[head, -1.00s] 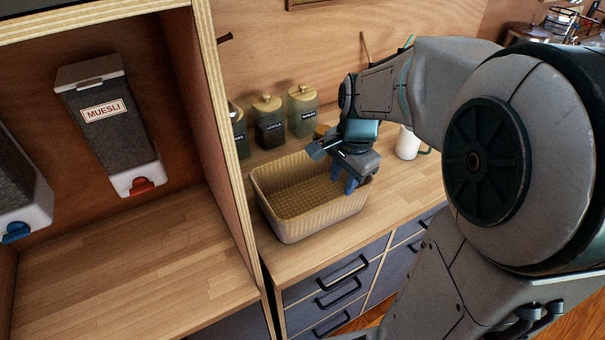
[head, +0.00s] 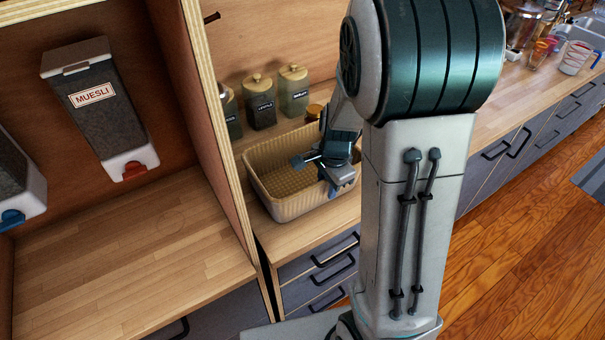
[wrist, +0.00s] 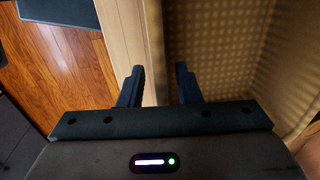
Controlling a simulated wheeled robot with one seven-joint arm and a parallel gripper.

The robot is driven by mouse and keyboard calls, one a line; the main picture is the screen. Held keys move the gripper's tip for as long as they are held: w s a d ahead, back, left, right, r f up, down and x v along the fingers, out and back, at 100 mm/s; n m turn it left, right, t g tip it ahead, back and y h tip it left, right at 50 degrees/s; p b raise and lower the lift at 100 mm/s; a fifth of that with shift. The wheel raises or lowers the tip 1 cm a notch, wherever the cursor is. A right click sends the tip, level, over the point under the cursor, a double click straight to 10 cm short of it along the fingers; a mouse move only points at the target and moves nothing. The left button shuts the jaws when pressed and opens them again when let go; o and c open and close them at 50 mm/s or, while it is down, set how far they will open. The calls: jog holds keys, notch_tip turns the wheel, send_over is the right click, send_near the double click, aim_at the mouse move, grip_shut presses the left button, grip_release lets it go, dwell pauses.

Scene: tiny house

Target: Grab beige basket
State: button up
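The beige basket (head: 297,208) stands on the wooden counter (head: 262,236) and looks empty. It also fills the right half of the wrist view (wrist: 220,45). My gripper (head: 334,188) is at the basket's right side in the head view, pointing down. In the wrist view my gripper (wrist: 158,85) is open, with one finger over the inside of the basket and the other outside its wall. The rim runs between the fingers with gaps on both sides. My arm hides the basket's right end in the head view.
Several lidded jars (head: 259,103) stand behind the basket. A wooden shelf unit with a muesli dispenser (head: 100,105) is close on the left. Drawers (head: 325,275) lie below the counter. Cups (head: 575,57) stand far right. Open wooden floor (head: 535,215) is at the right.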

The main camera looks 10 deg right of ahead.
aim_at(325, 197)
jog(key=shift+w+a+f, duration=0.15)
jog(key=shift+f, duration=1.35)
grip_shut()
jog(key=shift+r, duration=0.15)
